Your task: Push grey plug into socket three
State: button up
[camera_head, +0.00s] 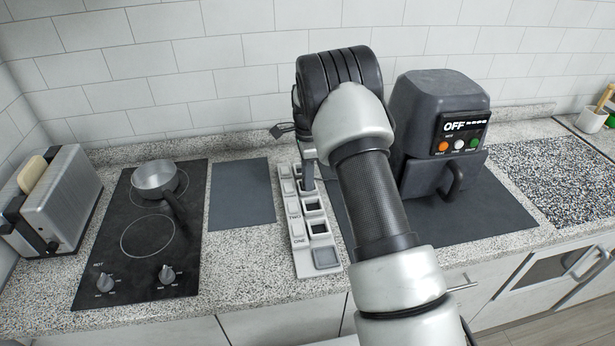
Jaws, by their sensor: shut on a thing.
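A long white socket strip (301,259) lies on the counter, with dark square sockets in a row and white switches beside them. The labels ONE and TWO can be read near its front end; other labels are too small or hidden. My gripper (307,176) points down over the strip, behind TWO, mostly hidden by my wrist. It is shut on the grey plug (307,184), of which only a small dark part shows, at or just above a socket. I cannot tell whether the plug is inside it. The two sockets nearer the front look empty.
A dark air fryer (440,115) reading OFF stands close right of my arm on a dark mat (500,228). A dark mat (242,194) lies left of the strip. Farther left are a hob (112,262) with a pot (155,178) and a toaster (58,205).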

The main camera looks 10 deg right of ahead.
jog(key=shift+f, duration=0.1)
jog(key=o, duration=1.1)
jog(key=shift+s, duration=0.1)
jog(key=shift+f, duration=0.1)
notch_tip(320, 180, up, 18)
jog(key=s+r+n+t, duration=0.2)
jog(key=s+r+n, duration=0.2)
jog(key=s+r, duration=0.5)
jog(key=s+r+n+t, duration=0.1)
jog(key=s+r+n, duration=0.25)
jog(key=s, duration=0.55)
jog(key=s+r+n+t, duration=0.1)
jog(key=s+r+n, duration=0.2)
jog(key=s+n, duration=0.35)
jog(key=s+f+n+t, duration=0.1)
jog(key=s+f+n, duration=0.3)
jog(key=s, duration=0.8)
jog(key=shift+s+t+p, duration=0.15)
jog(key=shift+t+p, duration=0.15)
jog(key=shift+p, duration=0.15)
